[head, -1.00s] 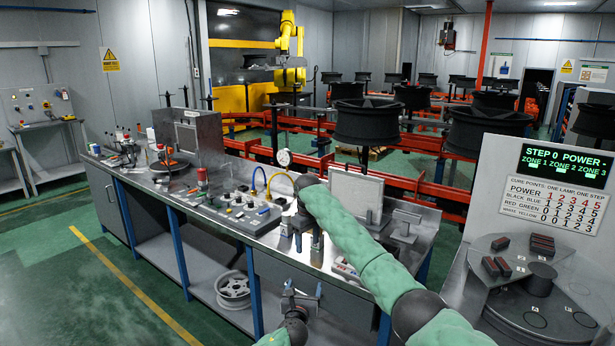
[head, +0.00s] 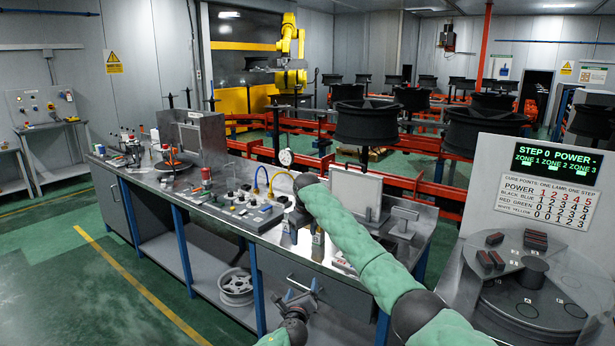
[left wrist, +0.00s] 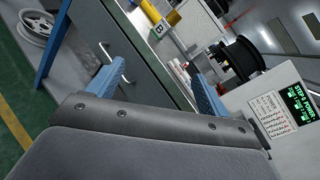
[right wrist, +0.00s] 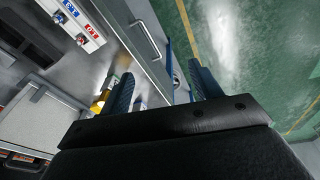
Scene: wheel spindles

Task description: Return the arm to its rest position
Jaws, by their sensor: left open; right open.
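My left gripper (head: 302,292) is low in front of the workbench's cabinet front. In the left wrist view its two blue fingers (left wrist: 160,84) stand wide apart with nothing between them. My right arm, in a green sleeve, reaches over the bench from the right. Its gripper (head: 304,228) points down near the bench's front edge, partly hidden by the wrist. In the right wrist view its blue fingers (right wrist: 162,86) are apart and empty.
The workbench (head: 190,222) carries a control panel (head: 232,204) and a pale panel (head: 354,193). A wheel rim (head: 236,287) lies on its lower shelf. A turntable (head: 480,292) with dark blocks stands at right under a display (head: 555,157). Green floor (head: 75,290) is clear at left.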

